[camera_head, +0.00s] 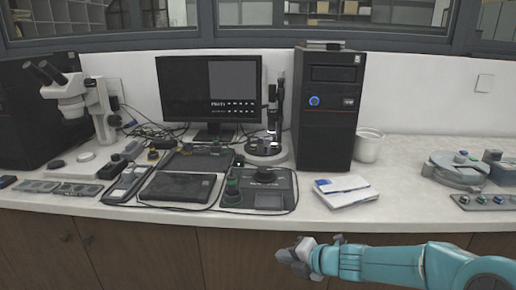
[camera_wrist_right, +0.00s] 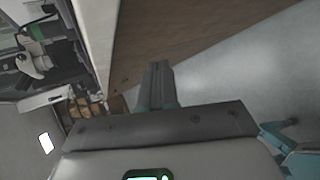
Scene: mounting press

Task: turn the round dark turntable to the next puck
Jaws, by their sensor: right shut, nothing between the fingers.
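A round grey turntable-like disc (camera_head: 458,172) lies on the counter at the far right in the head view, with small coloured pieces on top. A dark stand with a round base (camera_head: 264,150) is at the back centre; I cannot tell for sure which of the two is the turntable. My right gripper (camera_head: 290,258) is shut and empty, in front of the counter's front edge and well away from both. Its closed fingers also show in the right wrist view (camera_wrist_right: 158,84), beside the brown cabinet front. My left gripper is not in view.
A black computer tower (camera_head: 328,112), a monitor (camera_head: 210,92) and a white microscope (camera_head: 72,98) stand on the counter. White papers (camera_head: 345,191) lie near the front edge. A panel with small coloured knobs (camera_head: 484,202) sits at the right. Bare counter lies between papers and disc.

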